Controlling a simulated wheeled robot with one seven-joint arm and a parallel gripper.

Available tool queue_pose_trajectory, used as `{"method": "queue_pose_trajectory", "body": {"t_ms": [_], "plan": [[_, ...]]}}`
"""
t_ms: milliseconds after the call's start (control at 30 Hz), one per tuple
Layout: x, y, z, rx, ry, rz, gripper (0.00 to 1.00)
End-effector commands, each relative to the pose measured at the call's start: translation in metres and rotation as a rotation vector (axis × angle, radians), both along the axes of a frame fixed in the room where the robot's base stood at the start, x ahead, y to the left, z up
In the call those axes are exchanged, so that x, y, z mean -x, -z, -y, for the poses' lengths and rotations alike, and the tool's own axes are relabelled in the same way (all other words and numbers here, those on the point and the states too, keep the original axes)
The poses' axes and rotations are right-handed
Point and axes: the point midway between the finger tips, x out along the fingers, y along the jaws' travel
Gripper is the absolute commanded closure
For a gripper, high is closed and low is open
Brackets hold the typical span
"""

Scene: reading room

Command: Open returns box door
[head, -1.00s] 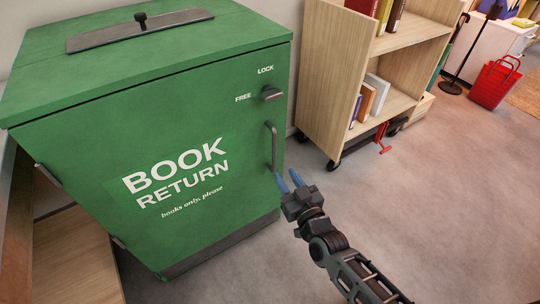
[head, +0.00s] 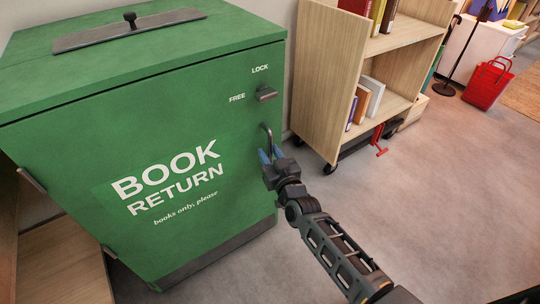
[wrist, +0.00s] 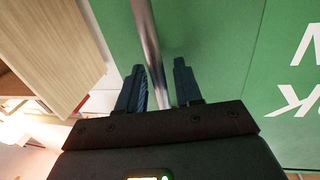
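The green book return box (head: 90,140) stands at the left of the head view, its front door (head: 205,125) flush with the box. A vertical metal handle (head: 267,136) is at the door's right edge, its lower part hidden behind my gripper. A dark lock knob (head: 265,93) sits above it, between the words LOCK and FREE. My gripper (head: 269,158) is at the handle. In the wrist view, my gripper (wrist: 160,82) has its blue fingers apart, with the handle bar (wrist: 150,40) running between them, nearer the left finger. Whether a finger touches the bar I cannot tell.
A wooden book cart (head: 323,85) with several books stands just right of the box. A red basket (head: 487,83) is farther back right. A wooden shelf or bench (head: 60,260) is at lower left. Grey floor (head: 440,190) is clear in front of the cart.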

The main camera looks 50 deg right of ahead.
Motion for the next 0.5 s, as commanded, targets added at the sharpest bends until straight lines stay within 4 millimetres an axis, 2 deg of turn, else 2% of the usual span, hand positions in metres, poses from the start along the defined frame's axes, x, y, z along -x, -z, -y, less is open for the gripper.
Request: {"method": "queue_pose_trajectory", "body": {"t_ms": [167,500], "plan": [[0.0000,-0.0003,-0.0001,0.000,0.000,0.000,0.66],[0.0001,-0.0005,-0.0002,0.000,0.000,0.001,0.99]]}}
